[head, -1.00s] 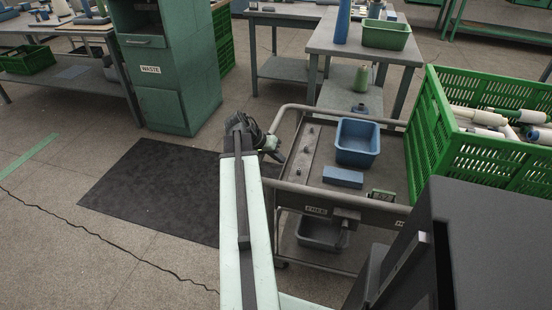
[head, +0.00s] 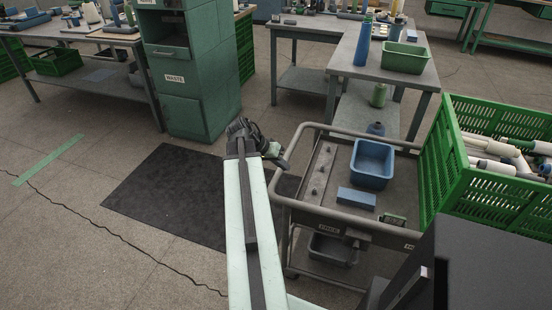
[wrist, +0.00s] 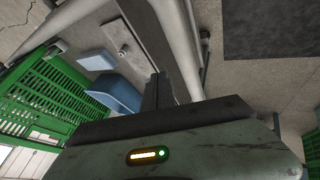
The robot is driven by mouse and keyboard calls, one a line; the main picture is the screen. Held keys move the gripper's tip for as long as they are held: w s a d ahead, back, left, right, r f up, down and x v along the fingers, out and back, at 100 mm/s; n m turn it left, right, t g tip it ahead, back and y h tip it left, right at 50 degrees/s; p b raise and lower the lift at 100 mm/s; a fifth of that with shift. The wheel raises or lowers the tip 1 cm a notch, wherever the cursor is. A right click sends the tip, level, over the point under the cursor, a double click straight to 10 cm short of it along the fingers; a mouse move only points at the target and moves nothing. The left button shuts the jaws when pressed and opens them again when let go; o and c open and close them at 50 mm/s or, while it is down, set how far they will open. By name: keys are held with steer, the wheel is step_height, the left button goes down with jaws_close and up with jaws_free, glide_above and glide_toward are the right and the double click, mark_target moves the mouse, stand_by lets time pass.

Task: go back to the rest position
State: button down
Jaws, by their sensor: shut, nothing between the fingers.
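My gripper (head: 276,155) is at the far end of my pale arm in the head view, beside the left rail of the grey cart (head: 313,218). Its fingers are partly hidden by the wrist there. In the wrist view the dark fingers (wrist: 155,92) are together with nothing between them. The cart's tray holds a blue bin (head: 372,163) and a blue block (head: 356,198); in the wrist view the blue bin (wrist: 115,93) and block (wrist: 96,59) lie left of the fingers.
A black mat (head: 165,195) lies on the floor to the left. The green waste cabinet (head: 187,90) and grey tables (head: 390,72) stand behind. The floor left of my arm is clear.

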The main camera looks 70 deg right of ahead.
steer(key=shift+f, duration=0.1)
steer(key=w+a+n+t+h, duration=0.15)
steer(key=w+a, duration=0.25)
steer(key=w, duration=0.4)
steer(key=w+a+n, duration=0.2)
steer(key=w+a, duration=0.3)
steer(key=w, duration=0.3)
steer(key=w+a+f+n+t, duration=0.2)
steer(key=w+a+n+t, duration=0.15)
steer(key=w+a, duration=1.15)
steer(key=w+a+f+n+y, duration=0.1)
steer(key=a+n+y, duration=0.35)
steer(key=a, duration=1.25)
steer(key=w+a+f+n+y, duration=0.15)
steer(key=a+n, duration=0.55)
steer(key=a, duration=1)
step_height(320, 180, up, 23)
steer(key=p, duration=2.3)
steer(key=shift+s+d+r+p, duration=0.2)
steer(key=shift+s+d+p, duration=0.1)
steer(key=shift+s+p, duration=0.05)
steer(key=shift+y, duration=0.25)
